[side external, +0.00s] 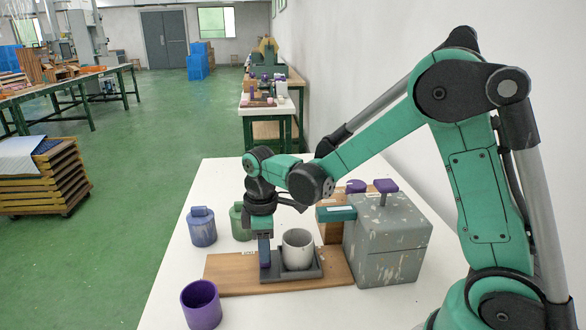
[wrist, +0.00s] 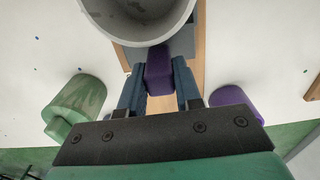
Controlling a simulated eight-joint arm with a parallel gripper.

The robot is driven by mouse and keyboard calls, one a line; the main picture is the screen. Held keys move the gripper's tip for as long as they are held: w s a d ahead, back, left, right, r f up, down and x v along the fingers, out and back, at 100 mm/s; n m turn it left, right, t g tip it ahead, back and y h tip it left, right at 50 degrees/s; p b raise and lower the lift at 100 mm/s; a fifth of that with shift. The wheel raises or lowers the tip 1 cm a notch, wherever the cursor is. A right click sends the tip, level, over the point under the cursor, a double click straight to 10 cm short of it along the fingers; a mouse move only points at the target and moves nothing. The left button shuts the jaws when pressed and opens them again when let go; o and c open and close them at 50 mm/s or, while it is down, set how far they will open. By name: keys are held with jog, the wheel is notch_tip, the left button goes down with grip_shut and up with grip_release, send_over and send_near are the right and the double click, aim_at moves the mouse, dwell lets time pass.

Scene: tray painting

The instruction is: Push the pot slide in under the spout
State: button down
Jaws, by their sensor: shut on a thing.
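The pot slide (side external: 310,274) is a dark grey plate on a wooden board, and a pale grey pot (side external: 298,248) stands upright on it. The pot's rim (wrist: 137,38) fills the top of the wrist view. My gripper (side external: 265,262) is at the slide's left end, beside the pot. In the wrist view its blue fingers (wrist: 159,88) are shut on the slide's purple handle (wrist: 159,68). The teal spout (side external: 336,213) sticks out from a grey paint-flecked box (side external: 388,238). The pot stands left of and below the spout, apart from the box.
The wooden board (side external: 225,272) lies on a white table (side external: 170,300). A purple cup (side external: 201,304) stands in front, a blue jar (side external: 202,227) at left and a green jar (side external: 238,222) behind my gripper. Purple knobs (side external: 384,186) show on and behind the box.

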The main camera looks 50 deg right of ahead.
aim_at(290, 242)
jog(key=shift+s+d, duration=1.7)
jog(key=shift+s, duration=0.05)
jog(key=c, duration=0.6)
grip_release()
jog(key=shift+r, duration=2.85)
